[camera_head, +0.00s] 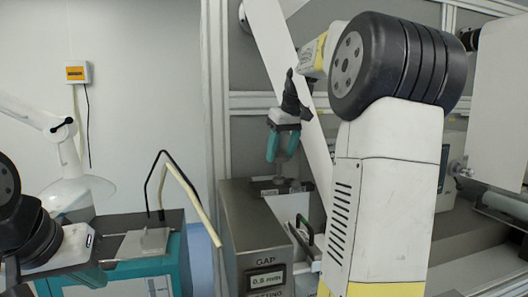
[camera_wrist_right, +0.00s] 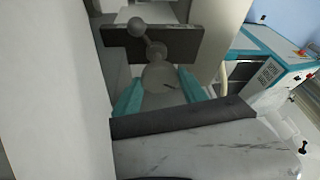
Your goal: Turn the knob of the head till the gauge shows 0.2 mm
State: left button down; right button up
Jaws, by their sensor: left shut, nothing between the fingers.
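The head is a grey metal box (camera_head: 244,222) with a GAP gauge (camera_head: 265,280) on its front. The small digits look like 0.5 mm. A grey knob (camera_head: 283,172) stands on top of the head; in the right wrist view its rounded part (camera_wrist_right: 158,76) lies between the finger ends. My right gripper (camera_head: 283,158) points down over the knob. Its teal fingers are apart, one each side; whether they touch the knob is unclear.
A teal cabinet (camera_head: 180,262) stands at the left, with a bent pale rod (camera_head: 192,203) near it. A white slanted web (camera_head: 270,45) passes close behind my right gripper. My right arm hides much of the right side.

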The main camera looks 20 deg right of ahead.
jog(key=shift+m, duration=0.4)
jog(key=m, duration=0.1)
jog(key=m+h, duration=0.1)
jog(key=m, duration=0.1)
jog(key=m+h, duration=0.1)
jog(key=m, duration=0.1)
jog(key=shift+a, duration=0.25)
jog(key=m+h, duration=0.1)
jog(key=m, duration=0.2)
jog(key=m+g+h, duration=0.1)
jog(key=m, duration=0.2)
jog(key=shift+w+a+m+g+h, duration=0.2)
jog(key=shift+m+g+h, duration=0.1)
jog(key=shift+m, duration=0.1)
jog(key=m+g, duration=0.1)
jog(key=m, duration=0.4)
jog(key=shift+w+g+h, duration=0.2)
jog(key=shift+g+h, duration=0.2)
jog(key=m+g, duration=0.1)
jog(key=m, duration=0.2)
jog(key=m+g, duration=0.1)
jog(key=m, duration=0.2)
jog(key=shift+w, duration=0.1)
jog(key=o, duration=1.1)
